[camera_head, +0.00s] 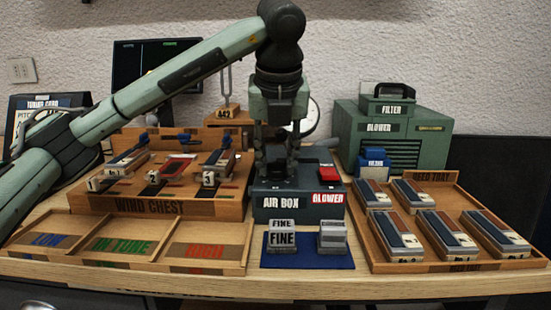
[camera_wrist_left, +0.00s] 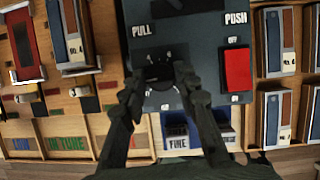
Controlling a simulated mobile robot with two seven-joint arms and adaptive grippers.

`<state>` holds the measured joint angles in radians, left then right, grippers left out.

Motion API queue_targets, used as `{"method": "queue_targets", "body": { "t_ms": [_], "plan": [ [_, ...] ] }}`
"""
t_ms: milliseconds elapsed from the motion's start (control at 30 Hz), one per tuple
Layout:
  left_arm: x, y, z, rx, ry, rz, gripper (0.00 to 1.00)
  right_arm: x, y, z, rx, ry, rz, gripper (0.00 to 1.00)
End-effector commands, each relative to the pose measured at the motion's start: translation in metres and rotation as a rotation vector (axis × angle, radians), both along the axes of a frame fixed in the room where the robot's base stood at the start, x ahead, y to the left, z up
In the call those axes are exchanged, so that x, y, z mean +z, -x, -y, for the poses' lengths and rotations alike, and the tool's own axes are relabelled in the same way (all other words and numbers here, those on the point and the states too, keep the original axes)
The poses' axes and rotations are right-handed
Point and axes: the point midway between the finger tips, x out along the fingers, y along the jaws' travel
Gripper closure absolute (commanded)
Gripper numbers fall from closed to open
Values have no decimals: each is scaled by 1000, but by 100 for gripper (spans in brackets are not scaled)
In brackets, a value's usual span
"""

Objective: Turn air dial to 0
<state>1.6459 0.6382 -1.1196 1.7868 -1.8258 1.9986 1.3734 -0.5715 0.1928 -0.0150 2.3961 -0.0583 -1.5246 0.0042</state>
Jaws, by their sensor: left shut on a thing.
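The dark air box (camera_head: 268,215) stands in the middle of the bench, its front labelled AIR BOX and BLOWER. My left gripper (camera_head: 275,168) points down onto its top. In the left wrist view, my left gripper (camera_wrist_left: 160,82) has its two fingers on either side of the round black air dial (camera_wrist_left: 158,68) and is shut on it. Small pale marks ring the dial, but its pointer and setting are too dark to read. In the head view the fingers hide the dial. My right gripper is not in view.
A red blower switch (camera_head: 328,174) sits right of the dial on the air box. The wind chest (camera_head: 120,203) is at left, the reed tray (camera_head: 390,262) at right. A green blower (camera_head: 345,125) stands behind.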

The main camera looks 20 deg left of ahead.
Motion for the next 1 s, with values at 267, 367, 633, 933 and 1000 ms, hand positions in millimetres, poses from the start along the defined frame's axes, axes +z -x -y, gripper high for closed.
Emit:
{"method": "queue_targets", "body": {
  "t_ms": [267,367,633,933,1000],
  "plan": [
    [4,-1,2,262,-1,0,99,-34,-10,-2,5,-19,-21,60],
    [4,-1,2,353,-2,-2,99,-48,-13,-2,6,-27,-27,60],
    [2,-2,3,557,-1,-1,99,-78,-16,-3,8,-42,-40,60],
    [1,-3,3,688,1,-1,99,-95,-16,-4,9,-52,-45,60],
    [0,-3,3,704,1,-1,99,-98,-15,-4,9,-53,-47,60]
  ]
}}
